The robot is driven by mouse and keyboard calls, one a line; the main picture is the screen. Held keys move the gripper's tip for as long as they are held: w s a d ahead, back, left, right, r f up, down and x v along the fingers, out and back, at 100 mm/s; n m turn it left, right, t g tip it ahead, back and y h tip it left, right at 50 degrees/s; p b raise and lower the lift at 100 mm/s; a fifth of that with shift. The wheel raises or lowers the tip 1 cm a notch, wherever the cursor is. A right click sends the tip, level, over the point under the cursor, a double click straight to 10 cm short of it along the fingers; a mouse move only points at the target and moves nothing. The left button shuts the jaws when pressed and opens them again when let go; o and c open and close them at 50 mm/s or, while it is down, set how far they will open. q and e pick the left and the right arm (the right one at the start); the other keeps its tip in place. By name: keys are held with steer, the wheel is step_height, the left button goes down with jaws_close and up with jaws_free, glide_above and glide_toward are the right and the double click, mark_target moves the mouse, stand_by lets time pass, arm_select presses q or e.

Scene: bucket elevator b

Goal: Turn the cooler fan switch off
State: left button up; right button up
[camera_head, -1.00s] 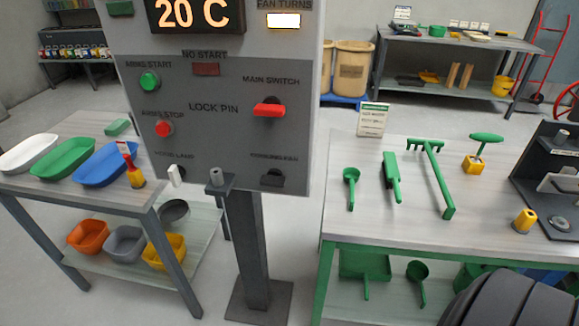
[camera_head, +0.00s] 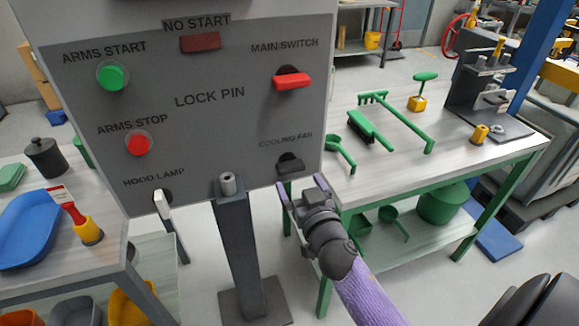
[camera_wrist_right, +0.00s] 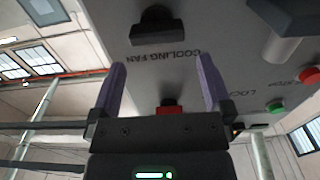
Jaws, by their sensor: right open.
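The cooling fan switch (camera_head: 290,163) is a dark knob at the lower right of the grey control panel (camera_head: 215,120), under the label "COOLING FAN". In the right wrist view the dark switch (camera_wrist_right: 157,27) sits near the top, beyond and between my fingers. My right gripper (camera_head: 302,190) is open and empty just below the switch, apart from it. Its two purple fingers (camera_wrist_right: 160,85) show in the wrist view on either side of the label. My left gripper is not in view.
A red main switch (camera_head: 292,82) is above the fan switch. A green-framed table (camera_head: 460,150) with green tools stands to the right.

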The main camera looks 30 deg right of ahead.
mark_target(293, 170)
steer(key=x, duration=0.6)
steer(key=shift+w+d+b, duration=0.25)
steer(key=shift+w+b, duration=0.05)
steer(key=shift+b, duration=0.1)
steer(key=c, duration=0.9)
